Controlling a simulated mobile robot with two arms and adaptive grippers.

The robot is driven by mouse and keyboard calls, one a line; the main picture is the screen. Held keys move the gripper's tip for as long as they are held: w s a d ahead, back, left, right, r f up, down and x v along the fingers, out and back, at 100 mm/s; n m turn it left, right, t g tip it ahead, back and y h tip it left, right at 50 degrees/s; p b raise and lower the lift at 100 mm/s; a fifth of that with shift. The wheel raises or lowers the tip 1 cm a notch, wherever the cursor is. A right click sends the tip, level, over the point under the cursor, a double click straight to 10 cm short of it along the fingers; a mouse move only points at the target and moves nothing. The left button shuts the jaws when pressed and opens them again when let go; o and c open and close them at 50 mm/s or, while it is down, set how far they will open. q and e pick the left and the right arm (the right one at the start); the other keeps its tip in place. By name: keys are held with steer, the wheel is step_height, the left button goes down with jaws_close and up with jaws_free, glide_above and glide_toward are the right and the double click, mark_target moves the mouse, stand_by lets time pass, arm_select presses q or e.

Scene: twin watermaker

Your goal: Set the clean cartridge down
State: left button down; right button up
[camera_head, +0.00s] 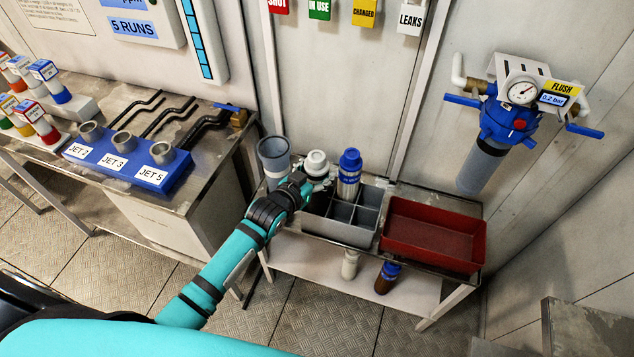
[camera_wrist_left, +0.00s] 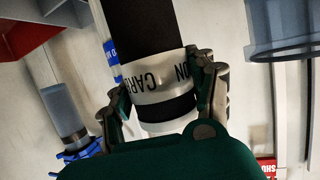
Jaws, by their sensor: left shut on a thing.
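My left gripper (camera_head: 318,178) is shut on a white-capped cartridge (camera_head: 317,160) at the left end of the grey divided crate (camera_head: 341,232). In the left wrist view the cartridge (camera_wrist_left: 150,82) has a black body and a white band with black letters, partly hidden, reading "CARB" and "ON". The fingers (camera_wrist_left: 165,95) grip it from both sides. Its lower part is hidden in the head view, so I cannot tell whether it touches the crate floor. A blue-capped cartridge (camera_head: 349,172) stands upright in a back compartment, right of it. My right gripper is not in view.
A grey cup (camera_head: 273,158) stands left of the crate. A red tray (camera_head: 470,258) sits to its right. Front compartments look empty. Bottles (camera_head: 388,278) stand on the shelf below. A filter housing (camera_head: 482,165) with blue valves hangs on the wall.

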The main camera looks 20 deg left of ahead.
arm_select(q)
steer(key=shift+f, duration=2.05)
steer(key=shift+c, duration=2)
jaws_free()
steer(key=shift+f, duration=0.1)
steer(key=shift+r, duration=0.25)
steer(key=v, duration=1.2)
steer(key=shift+f, duration=0.1)
